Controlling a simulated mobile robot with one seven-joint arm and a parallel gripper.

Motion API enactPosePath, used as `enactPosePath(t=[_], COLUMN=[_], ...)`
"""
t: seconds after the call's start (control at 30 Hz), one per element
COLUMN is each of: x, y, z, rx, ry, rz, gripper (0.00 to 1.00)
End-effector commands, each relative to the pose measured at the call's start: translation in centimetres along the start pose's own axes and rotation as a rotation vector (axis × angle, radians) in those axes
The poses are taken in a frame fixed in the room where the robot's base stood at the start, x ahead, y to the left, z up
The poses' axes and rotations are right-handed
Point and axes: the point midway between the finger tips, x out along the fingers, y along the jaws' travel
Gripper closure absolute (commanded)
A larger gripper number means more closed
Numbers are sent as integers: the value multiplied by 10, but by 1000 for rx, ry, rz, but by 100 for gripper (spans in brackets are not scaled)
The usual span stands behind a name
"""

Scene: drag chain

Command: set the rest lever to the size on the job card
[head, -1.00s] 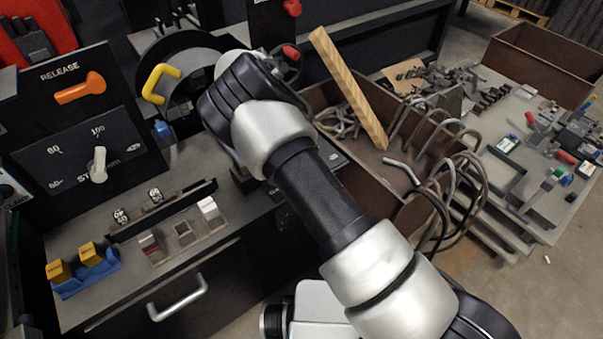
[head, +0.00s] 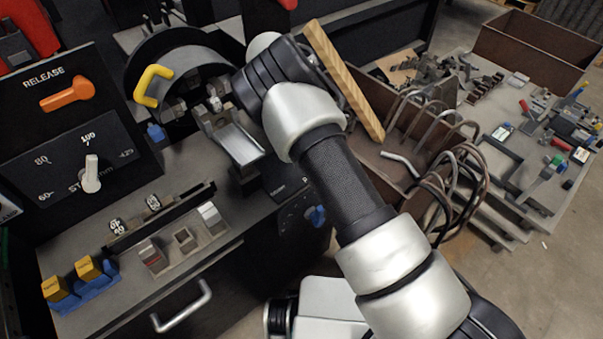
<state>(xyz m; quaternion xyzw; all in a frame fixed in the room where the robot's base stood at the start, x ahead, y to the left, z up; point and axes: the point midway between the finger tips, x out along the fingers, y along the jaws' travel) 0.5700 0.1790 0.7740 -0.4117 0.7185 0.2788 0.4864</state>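A black panel at the left carries a pale lever (head: 91,174) over a scale with 60, 80, 100 and a less readable higher mark. The lever stands nearly upright, its tip just below 100. The word under it is partly covered by the lever, so I cannot confirm it is the rest lever. I cannot make out a job card. My arm reaches up from the lower right, and its wrist is beyond the bench, right of the panel and well away from the lever. My gripper's fingers are hidden behind the wrist.
An orange RELEASE handle (head: 68,93) is above the scale. Blocks marked with numbers, a blue holder (head: 88,289) and a drawer handle (head: 182,307) are lower left. A wooden bar (head: 343,78) leans by a bin of bent rods.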

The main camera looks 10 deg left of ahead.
Motion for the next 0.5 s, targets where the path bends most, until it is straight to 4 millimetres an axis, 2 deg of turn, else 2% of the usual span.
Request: enactPosePath(t=[0.5], x=[3], y=[-4], z=[-8], rx=[0], ry=[2], rz=[-1], gripper=[100])
